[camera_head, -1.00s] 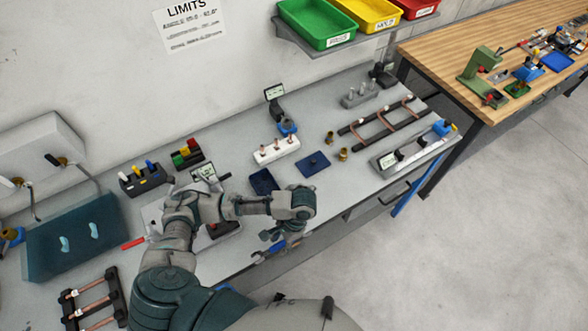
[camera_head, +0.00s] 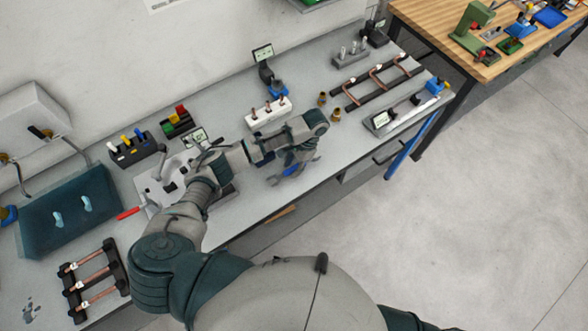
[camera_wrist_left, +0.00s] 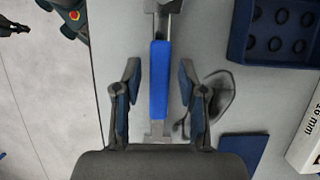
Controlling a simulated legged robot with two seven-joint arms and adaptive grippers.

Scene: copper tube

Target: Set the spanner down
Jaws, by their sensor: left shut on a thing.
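The spanner (camera_head: 291,171) has a blue handle and grey metal ends. In the left wrist view the spanner (camera_wrist_left: 158,80) runs lengthwise between the two fingers, its handle in the middle. My left gripper (camera_head: 293,166) is shut on the handle, over the grey bench (camera_head: 235,115) near its front edge. In the wrist view my left gripper (camera_wrist_left: 160,75) shows a finger on each side of the handle. Whether the spanner touches the bench is hard to tell. My right gripper is not in view.
A white block with copper pieces (camera_head: 268,113) stands behind the gripper, with brass fittings (camera_head: 336,115) to its right. A blue block with holes (camera_wrist_left: 278,32) and a blue pad (camera_wrist_left: 243,148) lie beside the spanner. Bare bench shows around it.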

